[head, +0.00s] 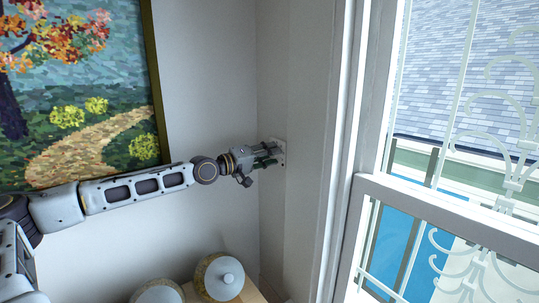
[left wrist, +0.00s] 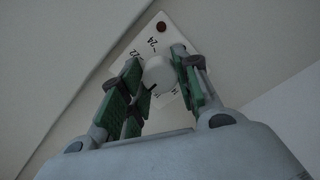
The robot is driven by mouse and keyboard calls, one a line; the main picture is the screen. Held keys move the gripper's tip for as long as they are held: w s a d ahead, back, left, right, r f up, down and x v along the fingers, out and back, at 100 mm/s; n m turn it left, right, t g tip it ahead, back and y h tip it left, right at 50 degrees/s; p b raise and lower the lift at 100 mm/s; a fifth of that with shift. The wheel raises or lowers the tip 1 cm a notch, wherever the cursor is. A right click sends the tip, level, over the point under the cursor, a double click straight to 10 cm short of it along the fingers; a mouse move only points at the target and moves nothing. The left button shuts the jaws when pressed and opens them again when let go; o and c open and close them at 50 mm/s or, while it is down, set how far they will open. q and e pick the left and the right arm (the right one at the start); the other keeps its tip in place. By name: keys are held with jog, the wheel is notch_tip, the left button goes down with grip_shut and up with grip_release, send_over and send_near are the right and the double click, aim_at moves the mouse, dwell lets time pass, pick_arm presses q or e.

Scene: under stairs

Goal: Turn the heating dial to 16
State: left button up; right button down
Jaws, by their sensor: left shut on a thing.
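The heating dial's white round knob (left wrist: 158,70) sits on a white wall plate (left wrist: 165,36) with printed numbers, among them 24 and what looks like 22. A reddish-brown dot (left wrist: 161,27) is near one corner of the plate. My left gripper (left wrist: 157,78) has its green pads on both sides of the knob and is shut on it. A dark mark shows at the knob's lower edge; I cannot tell which number it points to. In the head view my left gripper (head: 266,156) reaches the plate (head: 280,147) on the wall by the corner. My right gripper is not in view.
A framed landscape painting (head: 159,85) hangs above my left arm. A window (head: 365,185) with a white grille outside is to the right. Lidded pots, one of them (head: 220,277) on a wooden surface, stand below the arm. The wall around the plate is bare.

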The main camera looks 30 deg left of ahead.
pick_arm(q)
jog(key=shift+f+n, duration=0.1)
jog(key=shift+n, duration=3.5)
jog(key=o, duration=1.1)
jog(key=shift+c, duration=0.2)
